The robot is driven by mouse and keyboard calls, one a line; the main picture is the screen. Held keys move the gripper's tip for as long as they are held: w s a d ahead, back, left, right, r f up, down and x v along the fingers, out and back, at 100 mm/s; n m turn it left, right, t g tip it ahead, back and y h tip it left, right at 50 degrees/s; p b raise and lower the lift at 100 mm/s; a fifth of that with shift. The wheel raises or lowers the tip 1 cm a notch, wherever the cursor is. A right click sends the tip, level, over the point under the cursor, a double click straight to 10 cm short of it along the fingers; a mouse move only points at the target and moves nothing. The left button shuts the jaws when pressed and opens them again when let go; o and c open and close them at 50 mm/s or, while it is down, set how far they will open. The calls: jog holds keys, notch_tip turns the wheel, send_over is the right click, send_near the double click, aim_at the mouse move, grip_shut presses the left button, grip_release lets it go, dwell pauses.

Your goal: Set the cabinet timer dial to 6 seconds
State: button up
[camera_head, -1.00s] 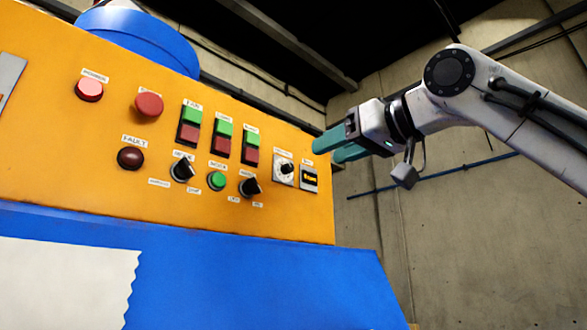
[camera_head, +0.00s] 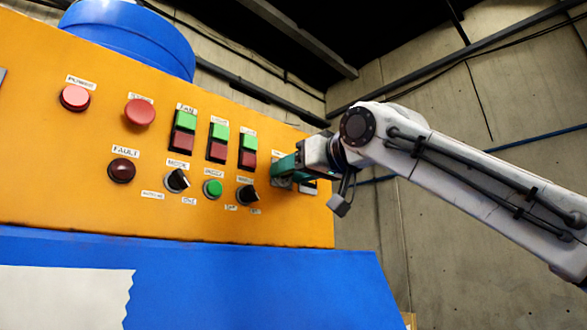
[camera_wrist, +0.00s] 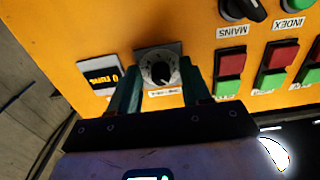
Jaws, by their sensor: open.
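The timer dial (camera_wrist: 160,70) is a round white-scaled dial with a black knob on a grey plate; it shows in the wrist view on the orange cabinet panel (camera_head: 60,190). My gripper (camera_wrist: 160,85) is open, with one teal finger on each side of the dial. The fingertips look close to the panel, but I cannot tell whether they touch the knob. In the head view my gripper (camera_head: 283,172) covers most of the dial. The knob's setting is too small to read.
A small display (camera_wrist: 101,78) with yellow characters sits beside the dial. Black rotary switches (camera_head: 247,194), a green button (camera_head: 213,188) and green-red button pairs (camera_head: 248,150) are nearby on the panel. A blue sloped surface (camera_head: 250,285) lies below.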

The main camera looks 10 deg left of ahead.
grip_shut()
dwell(0.3)
jog(key=shift+m+p, duration=0.3)
jog(key=shift+p, duration=0.05)
jog(key=shift+m+p, duration=2.3)
jog(key=shift+m, duration=6.3)
